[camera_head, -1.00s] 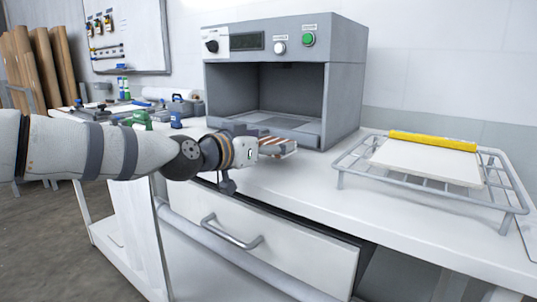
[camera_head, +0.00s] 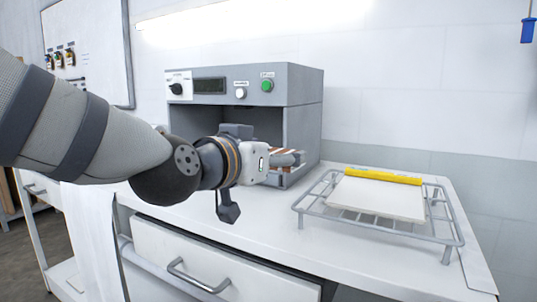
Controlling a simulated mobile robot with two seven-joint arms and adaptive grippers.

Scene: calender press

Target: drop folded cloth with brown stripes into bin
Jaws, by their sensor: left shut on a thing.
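My left gripper (camera_head: 285,168) is in front of the press opening, a little above the white counter. It is shut on the folded cloth with brown stripes (camera_head: 286,152), which shows only as a small striped part at the fingers. The rest of the cloth is hidden by the gripper. My right gripper is not in view. No bin can be made out in this view.
The grey press (camera_head: 300,110) stands on the counter (camera_head: 270,225) behind my left gripper. A wire rack (camera_head: 447,243) holding a white slab (camera_head: 375,198) and a yellow bar (camera_head: 383,176) is to the right. A drawer (camera_head: 215,262) is below the counter edge.

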